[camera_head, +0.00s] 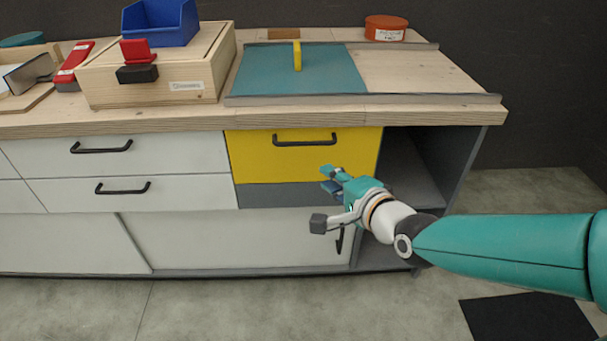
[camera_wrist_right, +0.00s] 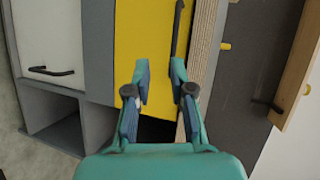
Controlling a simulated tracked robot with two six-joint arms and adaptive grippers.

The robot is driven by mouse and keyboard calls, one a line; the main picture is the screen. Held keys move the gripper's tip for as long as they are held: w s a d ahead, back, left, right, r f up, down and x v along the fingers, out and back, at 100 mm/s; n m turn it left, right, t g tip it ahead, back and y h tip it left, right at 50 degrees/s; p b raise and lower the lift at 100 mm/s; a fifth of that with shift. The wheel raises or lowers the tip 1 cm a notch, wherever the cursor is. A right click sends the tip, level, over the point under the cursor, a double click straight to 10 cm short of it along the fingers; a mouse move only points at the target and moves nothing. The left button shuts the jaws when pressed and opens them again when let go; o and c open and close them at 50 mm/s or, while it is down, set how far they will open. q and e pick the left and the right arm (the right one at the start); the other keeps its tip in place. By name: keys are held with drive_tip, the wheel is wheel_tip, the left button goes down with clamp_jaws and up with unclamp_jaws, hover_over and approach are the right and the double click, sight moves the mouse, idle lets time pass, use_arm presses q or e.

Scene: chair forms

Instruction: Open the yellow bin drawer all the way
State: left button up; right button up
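The yellow bin drawer (camera_head: 262,160) is in the upper row under the worktop, and its front looks flush with the white drawers. Its black bar handle (camera_head: 304,139) runs level across the upper part of the front. My right gripper (camera_head: 329,180) is in front of the drawer's lower right, below the handle and apart from it. In the right wrist view the fingers (camera_wrist_right: 159,75) are spread and empty before the yellow front (camera_wrist_right: 140,38). The handle (camera_wrist_right: 177,32) lines up there with the right-hand fingertip. My left gripper is not in view.
White drawers (camera_head: 165,190) lie to the left, and an open compartment (camera_head: 410,165) to the right. The worktop edge (camera_head: 150,122) runs above. On top are a wooden box (camera_head: 185,75), a blue bin (camera_head: 160,25) and a teal board (camera_head: 330,75) with a yellow handle.

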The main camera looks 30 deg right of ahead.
sight(305, 145)
drive_tip(key=shift+m+t+h, duration=0.3)
drive_tip(key=shift+m+t, duration=0.2)
drive_tip(key=shift+m, duration=0.3)
drive_tip(key=x, duration=0.5)
drive_tip(key=d+x, duration=0.1)
drive_tip(key=x, duration=0.4)
drive_tip(key=r+x, duration=0.1)
drive_tip(key=x, duration=0.4)
drive_tip(key=shift+w+d, duration=0.2)
drive_tip(key=shift+d, duration=0.05)
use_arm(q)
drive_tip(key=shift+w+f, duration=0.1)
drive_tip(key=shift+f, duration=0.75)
use_arm(e)
clamp_jaws()
